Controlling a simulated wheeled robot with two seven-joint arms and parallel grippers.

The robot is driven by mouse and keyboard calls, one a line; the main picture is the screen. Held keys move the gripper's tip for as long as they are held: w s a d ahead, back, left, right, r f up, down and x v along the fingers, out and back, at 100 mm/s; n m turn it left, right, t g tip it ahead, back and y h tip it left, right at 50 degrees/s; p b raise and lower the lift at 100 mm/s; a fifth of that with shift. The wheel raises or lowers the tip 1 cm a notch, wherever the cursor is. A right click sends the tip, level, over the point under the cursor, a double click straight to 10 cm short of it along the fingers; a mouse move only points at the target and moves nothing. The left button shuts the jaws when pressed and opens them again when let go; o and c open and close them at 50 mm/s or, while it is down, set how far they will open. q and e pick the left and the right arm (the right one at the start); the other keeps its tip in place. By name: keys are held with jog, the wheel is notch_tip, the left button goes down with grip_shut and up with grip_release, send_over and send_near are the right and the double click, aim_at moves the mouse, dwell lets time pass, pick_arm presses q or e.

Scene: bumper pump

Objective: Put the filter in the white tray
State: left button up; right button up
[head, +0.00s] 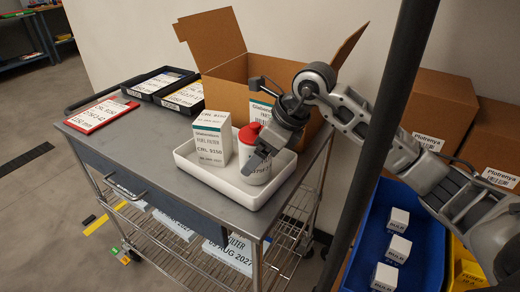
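The white tray (188,163) is on the right part of the grey cart top. A white cylindrical filter (249,170) with a red top and dark print is upright within the tray's outline, at its right end. A white and teal box labelled as a fuel filter (211,138) stands in the tray to its left. My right gripper (262,160) reaches in from the right, with a finger across the upper right side of the cylinder. The hand hides part of the filter, and I cannot tell whether the fingers grip it. My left gripper is out of view.
An open cardboard box (225,93) with another filter box (260,109) inside stands behind the tray. Black trays (150,98) and a red-edged card (102,114) are at left. The cart's front left top (140,150) is clear. A blue bin (375,225) is at right.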

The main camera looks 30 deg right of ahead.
jog(key=shift+s+d+r, duration=0.15)
jog(key=shift+d+r, duration=0.05)
jog(key=shift+r, duration=0.25)
jog(key=v, duration=1.1)
jog(key=shift+b, duration=0.35)
jog(key=shift+r, duration=0.1)
